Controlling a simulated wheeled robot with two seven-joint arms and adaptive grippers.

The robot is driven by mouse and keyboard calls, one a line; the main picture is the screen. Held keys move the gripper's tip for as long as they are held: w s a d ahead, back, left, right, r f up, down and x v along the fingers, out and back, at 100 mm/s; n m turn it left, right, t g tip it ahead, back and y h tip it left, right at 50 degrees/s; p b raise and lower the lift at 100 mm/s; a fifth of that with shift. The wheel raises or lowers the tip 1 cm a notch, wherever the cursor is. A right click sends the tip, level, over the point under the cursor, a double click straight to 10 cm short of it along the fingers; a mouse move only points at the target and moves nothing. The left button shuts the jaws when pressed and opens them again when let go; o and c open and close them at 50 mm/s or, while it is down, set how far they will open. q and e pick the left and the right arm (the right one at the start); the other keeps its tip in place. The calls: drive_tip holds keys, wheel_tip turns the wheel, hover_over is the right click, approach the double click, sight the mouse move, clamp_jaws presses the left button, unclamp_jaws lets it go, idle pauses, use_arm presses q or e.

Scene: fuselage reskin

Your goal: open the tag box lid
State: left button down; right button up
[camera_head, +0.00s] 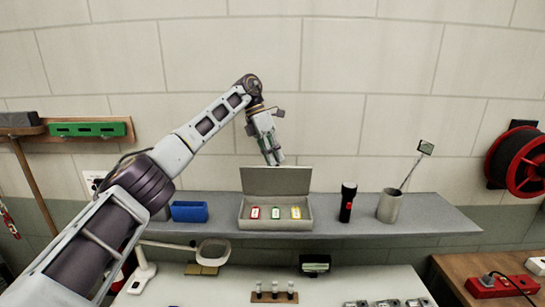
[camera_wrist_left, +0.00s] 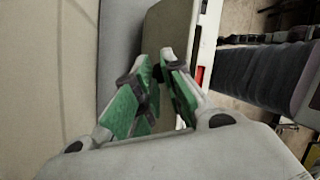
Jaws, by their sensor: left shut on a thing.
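The grey tag box (camera_head: 276,225) stands on the wall shelf, with a red, a green and a yellow tag inside. Its lid (camera_head: 276,181) is up, roughly upright at the back of the box. My left gripper (camera_head: 273,160) points down at the lid's top edge, near its middle. In the left wrist view the green-padded fingers of my left gripper (camera_wrist_left: 163,80) are shut on the lid (camera_wrist_left: 172,32), close to its edge. A red tag (camera_wrist_left: 200,75) shows past the fingers. My right gripper is not in view.
The shelf (camera_head: 410,222) also holds a blue bin (camera_head: 189,212) left of the box, and a black torch (camera_head: 347,203) and a grey cup (camera_head: 390,206) with a mirror tool to its right. A white table (camera_head: 230,285) with small items is below.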

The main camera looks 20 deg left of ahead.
use_arm(q)
wheel_tip(320, 180, down, 2)
drive_tip(key=shift+a+f, duration=0.1)
drive_tip(key=shift+f, duration=0.15)
drive_tip(key=c, duration=1.7)
unclamp_jaws()
drive_tip(key=o, duration=0.4)
drive_tip(key=shift+w+a+f, duration=0.1)
drive_tip(key=shift+w+a, duration=0.05)
drive_tip(key=shift+a, duration=0.1)
drive_tip(key=shift+o, duration=0.2)
drive_tip(key=shift+w+d+f, duration=0.15)
drive_tip(key=shift+w+d, duration=0.3)
drive_tip(key=shift+w, duration=0.1)
wheel_tip(320, 180, up, 10)
drive_tip(key=shift+d+r, duration=0.25)
